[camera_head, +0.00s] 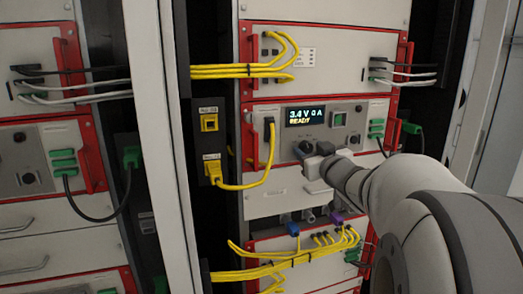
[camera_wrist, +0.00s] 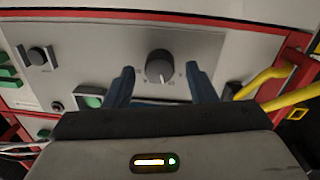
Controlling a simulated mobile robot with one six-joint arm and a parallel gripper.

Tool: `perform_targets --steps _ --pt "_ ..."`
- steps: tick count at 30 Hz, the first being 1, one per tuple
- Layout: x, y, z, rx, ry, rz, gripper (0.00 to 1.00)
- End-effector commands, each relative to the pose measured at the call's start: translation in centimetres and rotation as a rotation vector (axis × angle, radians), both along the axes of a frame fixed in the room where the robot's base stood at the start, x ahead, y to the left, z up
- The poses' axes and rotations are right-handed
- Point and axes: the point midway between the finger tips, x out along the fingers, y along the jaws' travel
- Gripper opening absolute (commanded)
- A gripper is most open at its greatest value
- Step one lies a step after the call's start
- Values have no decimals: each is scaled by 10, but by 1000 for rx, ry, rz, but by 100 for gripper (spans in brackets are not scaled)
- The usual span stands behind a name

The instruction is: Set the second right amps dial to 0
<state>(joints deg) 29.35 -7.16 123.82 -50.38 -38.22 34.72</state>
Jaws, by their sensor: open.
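A dark round dial (camera_wrist: 159,66) with a light pointer mark sits on the grey panel in the wrist view. My gripper (camera_wrist: 160,78) is open, with one blue finger on each side of the dial and visible gaps between them. In the head view my gripper (camera_head: 318,160) is close to the panel, just below and right of the dial (camera_head: 305,147), and partly hides it. The display (camera_head: 306,116) above the dial reads 3.4 V 0 A READY. The dial's printed scale is too small to read.
A green-lit button (camera_head: 339,119) and a small knob (camera_head: 358,108) are right of the display. A yellow cable (camera_head: 262,165) hangs left of the dial. Red handles (camera_head: 247,140) flank the panel. More yellow cables (camera_head: 300,262) run below.

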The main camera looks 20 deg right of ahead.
Motion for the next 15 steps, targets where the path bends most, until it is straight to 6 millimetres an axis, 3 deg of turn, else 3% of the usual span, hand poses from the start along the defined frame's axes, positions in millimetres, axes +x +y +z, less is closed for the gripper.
perform_targets --steps 4,15 --pt "0 0 0 0 0 -1 50" --pt "-1 -1 0 0 0 -1 20"
